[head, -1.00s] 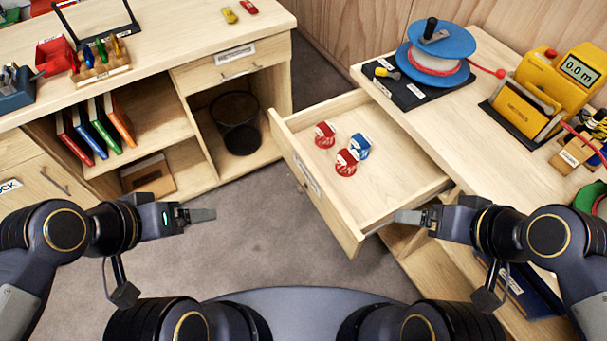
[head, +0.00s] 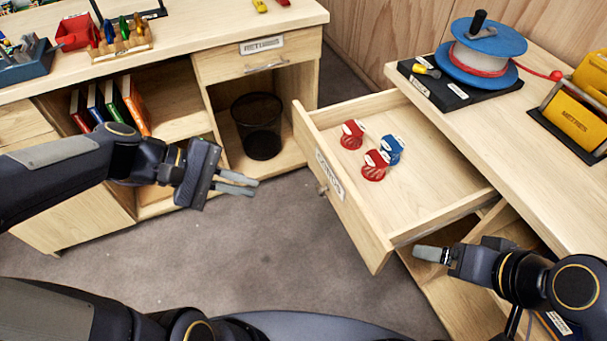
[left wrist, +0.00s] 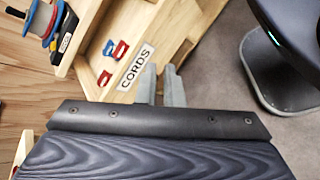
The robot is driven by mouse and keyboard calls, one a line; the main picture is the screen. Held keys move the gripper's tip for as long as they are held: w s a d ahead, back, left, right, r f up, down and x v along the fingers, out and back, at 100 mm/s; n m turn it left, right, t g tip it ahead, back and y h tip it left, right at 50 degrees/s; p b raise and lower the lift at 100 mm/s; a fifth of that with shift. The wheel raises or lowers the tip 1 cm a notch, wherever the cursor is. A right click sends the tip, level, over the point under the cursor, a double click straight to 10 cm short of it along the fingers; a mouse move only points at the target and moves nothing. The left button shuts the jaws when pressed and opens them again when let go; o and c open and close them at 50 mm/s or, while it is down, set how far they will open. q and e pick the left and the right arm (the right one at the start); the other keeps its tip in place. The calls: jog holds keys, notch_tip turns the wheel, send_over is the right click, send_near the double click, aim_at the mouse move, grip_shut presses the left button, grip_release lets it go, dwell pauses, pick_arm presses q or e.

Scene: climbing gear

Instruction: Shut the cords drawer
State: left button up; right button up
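The cords drawer (head: 420,222) is pulled well out of the right-hand desk. Its front panel carries a label, readable as CORDS in the left wrist view (left wrist: 136,67), and a small handle (head: 323,189). Two red cord bundles (head: 352,134) and a blue one (head: 391,149) lie inside. My left gripper (head: 238,184) is empty, its two fingers slightly apart, in the air left of the drawer front and not touching it. My right gripper (head: 430,254) is near the drawer's near side corner; its finger gap is not clear.
The right desk top (head: 520,125) holds a blue cable reel (head: 480,52) and a yellow meter case (head: 580,105). The left desk has a closed drawer (head: 262,58), a wire bin (head: 257,125) and several books (head: 110,105). Carpet (head: 270,245) lies open before the drawer.

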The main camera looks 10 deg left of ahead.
pick_arm(q)
jog(key=w+f+n+h+b, duration=0.1)
jog(key=w+f+n, duration=0.1)
jog(key=f, duration=0.1)
jog(key=w+f+n+t+h+b, duration=0.1)
jog(key=w+f+b, duration=0.1)
jog(key=w+f, duration=0.1)
jog(key=w+f+n+h+b, duration=0.1)
jog(key=w+f+n+b, duration=0.1)
jog(key=w+f, duration=0.1)
jog(key=shift+a+f+n+t, duration=0.15)
jog(key=shift+a+n+t, duration=0.15)
jog(key=shift+a+t, duration=0.1)
grip_shut()
jog(key=n+t+h+b, duration=0.1)
jog(key=n+t+b, duration=0.4)
jog(key=n, duration=0.3)
send_near(312, 153)
jog(key=b+x, duration=0.1)
jog(key=x, duration=0.6)
jog(key=shift+s, duration=0.1)
pick_arm(e)
notch_tip(312, 153, down, 14)
jog(key=shift+r, duration=0.2)
